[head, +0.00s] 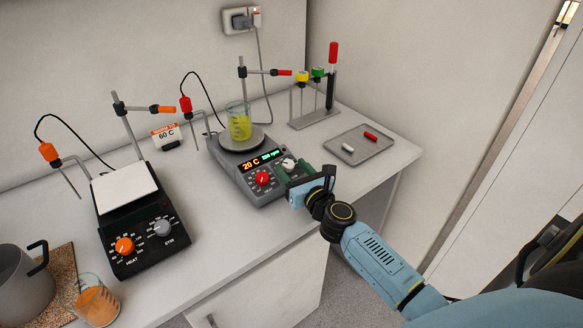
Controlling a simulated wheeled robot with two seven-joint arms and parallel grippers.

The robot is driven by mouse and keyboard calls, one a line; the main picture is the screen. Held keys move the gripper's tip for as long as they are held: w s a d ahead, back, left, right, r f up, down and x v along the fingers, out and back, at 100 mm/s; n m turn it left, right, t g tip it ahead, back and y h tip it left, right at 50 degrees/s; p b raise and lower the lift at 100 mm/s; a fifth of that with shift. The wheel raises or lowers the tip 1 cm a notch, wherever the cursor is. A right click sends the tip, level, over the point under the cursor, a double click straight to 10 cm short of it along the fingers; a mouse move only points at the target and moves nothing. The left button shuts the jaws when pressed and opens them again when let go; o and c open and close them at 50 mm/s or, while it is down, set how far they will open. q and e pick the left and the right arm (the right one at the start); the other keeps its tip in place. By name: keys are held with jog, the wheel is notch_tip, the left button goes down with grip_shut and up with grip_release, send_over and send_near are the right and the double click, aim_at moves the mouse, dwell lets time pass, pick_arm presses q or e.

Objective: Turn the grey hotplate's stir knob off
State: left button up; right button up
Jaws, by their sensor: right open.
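The grey hotplate (223,166) stands on the bench right of centre, with a beaker of yellow liquid (239,122) on its plate. Its display (262,159) shows 20 C in orange and a green rpm reading too small to read surely. The pale stir knob (289,162) is at the right of its front panel, and the red heat knob (262,179) is at the left. My right gripper (292,171) is open at the stir knob, its fingers in front of the panel's right part. I cannot tell whether they touch the knob. My left gripper is not in view.
A black hotplate (126,262) with an orange knob stands at left. A pot (22,283) and a beaker of orange liquid (97,303) are at the lower left. A rack (314,117) and a grey tray (371,150) with two stir bars lie to the right.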

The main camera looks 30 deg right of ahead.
jog(key=shift+w, duration=0.65)
jog(key=c, duration=1)
jog(key=shift+o, duration=0.2)
jog(key=shift+d+n+y, duration=0.1)
jog(key=shift+n+y, duration=0.2)
